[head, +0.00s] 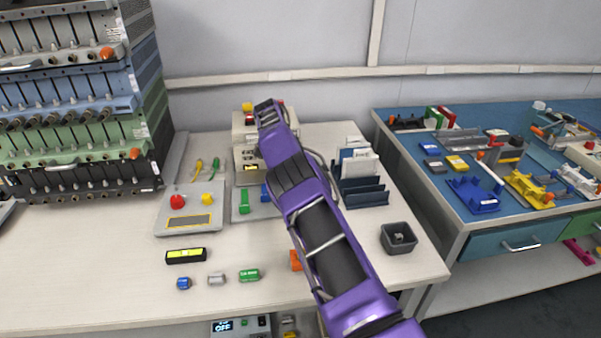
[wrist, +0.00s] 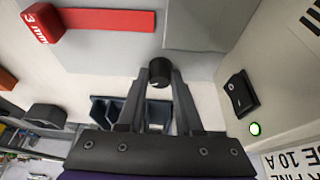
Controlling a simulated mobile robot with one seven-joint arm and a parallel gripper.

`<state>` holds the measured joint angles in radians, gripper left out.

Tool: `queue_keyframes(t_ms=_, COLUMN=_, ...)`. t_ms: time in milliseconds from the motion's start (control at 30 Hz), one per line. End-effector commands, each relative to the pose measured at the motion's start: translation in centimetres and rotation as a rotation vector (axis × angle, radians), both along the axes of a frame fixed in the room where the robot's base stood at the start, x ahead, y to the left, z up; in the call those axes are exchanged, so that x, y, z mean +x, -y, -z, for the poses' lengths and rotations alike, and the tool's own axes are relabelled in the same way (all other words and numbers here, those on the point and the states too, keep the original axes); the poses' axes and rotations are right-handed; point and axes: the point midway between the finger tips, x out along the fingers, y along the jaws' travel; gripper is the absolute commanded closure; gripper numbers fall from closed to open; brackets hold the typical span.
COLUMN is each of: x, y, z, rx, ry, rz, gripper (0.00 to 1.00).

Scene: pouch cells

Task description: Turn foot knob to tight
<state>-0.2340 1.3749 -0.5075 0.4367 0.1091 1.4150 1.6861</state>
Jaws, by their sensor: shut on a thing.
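The foot knob (wrist: 160,73) is a small black round knob with a pale mark, seen in the wrist view. My gripper (wrist: 160,83) has its two dark fingers on either side of it, shut on it at the fingertips. The pale surface behind the knob belongs to a device whose full shape is cut off. In the head view my purple arm reaches over the white bench to a cream machine (head: 241,122) at the back. The arm hides the knob and my fingertips there.
The wrist view shows a red "3 mm" block (wrist: 43,22), a black rocker switch (wrist: 239,93) and a lit green lamp (wrist: 255,129). In the head view, a red-button panel (head: 183,221) and dark racks (head: 365,194) flank the arm. A dark cup (head: 388,245) stands front right.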

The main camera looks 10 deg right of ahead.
Motion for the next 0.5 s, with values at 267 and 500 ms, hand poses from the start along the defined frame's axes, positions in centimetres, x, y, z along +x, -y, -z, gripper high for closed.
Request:
queue_keyframes(t_ms=267, x=-0.01, y=-0.04, z=0.17, rx=0.003, ry=-0.002, rz=0.037, gripper=1.00)
queue_keyframes(t_ms=500, x=-0.02, y=-0.08, z=0.14, rx=0.002, ry=-0.002, rz=0.047, gripper=1.00)
